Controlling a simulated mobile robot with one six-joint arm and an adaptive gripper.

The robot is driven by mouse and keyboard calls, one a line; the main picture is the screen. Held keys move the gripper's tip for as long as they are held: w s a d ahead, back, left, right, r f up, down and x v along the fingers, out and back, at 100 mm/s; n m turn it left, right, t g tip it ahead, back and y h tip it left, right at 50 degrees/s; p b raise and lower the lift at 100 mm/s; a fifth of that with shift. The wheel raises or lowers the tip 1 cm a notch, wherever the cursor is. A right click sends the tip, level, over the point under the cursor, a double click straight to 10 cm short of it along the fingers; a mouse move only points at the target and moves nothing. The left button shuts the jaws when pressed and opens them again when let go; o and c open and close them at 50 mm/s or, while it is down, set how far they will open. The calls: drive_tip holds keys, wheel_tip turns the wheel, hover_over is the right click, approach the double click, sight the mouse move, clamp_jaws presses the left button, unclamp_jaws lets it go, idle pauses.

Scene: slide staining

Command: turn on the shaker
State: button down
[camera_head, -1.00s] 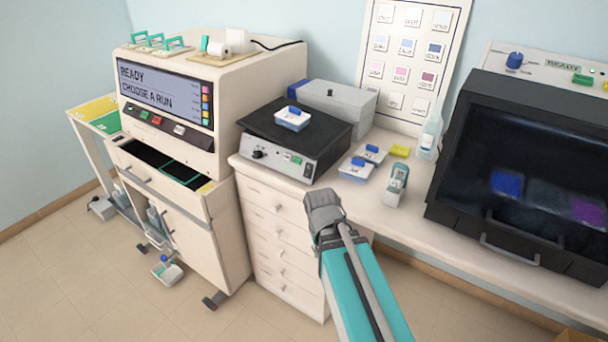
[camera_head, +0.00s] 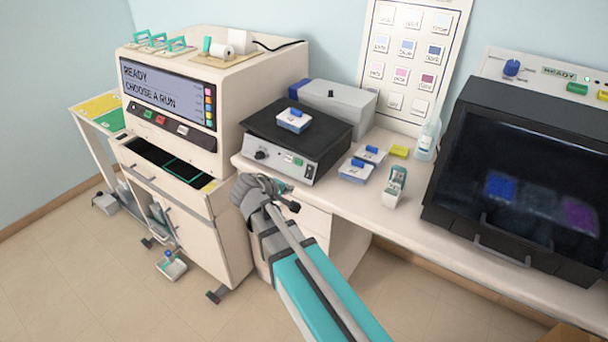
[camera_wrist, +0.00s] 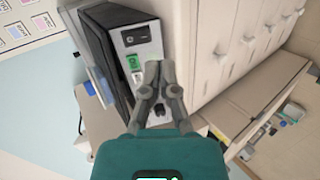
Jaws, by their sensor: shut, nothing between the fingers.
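The shaker has a black top plate (camera_head: 285,125) and a grey front panel (camera_head: 275,160). The panel carries a dark knob (camera_head: 260,154) at its left and a small green switch (camera_head: 298,162) near its right. A white box with a blue part (camera_head: 294,120) sits on the plate. In the wrist view the panel shows close up, with the green switch (camera_wrist: 133,62) left of my fingertips. My gripper (camera_head: 290,196) is shut and empty, in front of and below the panel. In the wrist view my gripper (camera_wrist: 160,66) covers part of the panel; contact cannot be told.
A large stainer with a screen (camera_head: 168,92) stands left of the shaker. A grey box (camera_head: 340,105) is behind it. Small blue-and-white boxes (camera_head: 356,172) and a small upright device (camera_head: 394,186) stand to the right. A dark-fronted cabinet (camera_head: 520,190) fills the far right.

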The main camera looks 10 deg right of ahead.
sight(306, 177)
drive_tip(key=shift+w+a+r+n+t, duration=0.25)
drive_tip(key=shift+w+a+r+t, duration=0.1)
drive_tip(key=shift+a+r, duration=0.2)
drive_tip(key=shift+w+a+r+n+t, duration=0.25)
drive_tip(key=shift+w+a+r, duration=0.05)
drive_tip(key=shift+a+r, duration=0.2)
drive_tip(key=shift+d+f, duration=0.1)
drive_tip(key=b+x, duration=0.6)
drive_tip(key=x, duration=0.7)
drive_tip(key=shift+w+d, duration=0.3)
drive_tip(key=shift+d, duration=0.05)
drive_tip(key=shift+a+b, duration=0.1)
drive_tip(key=shift+b, duration=0.25)
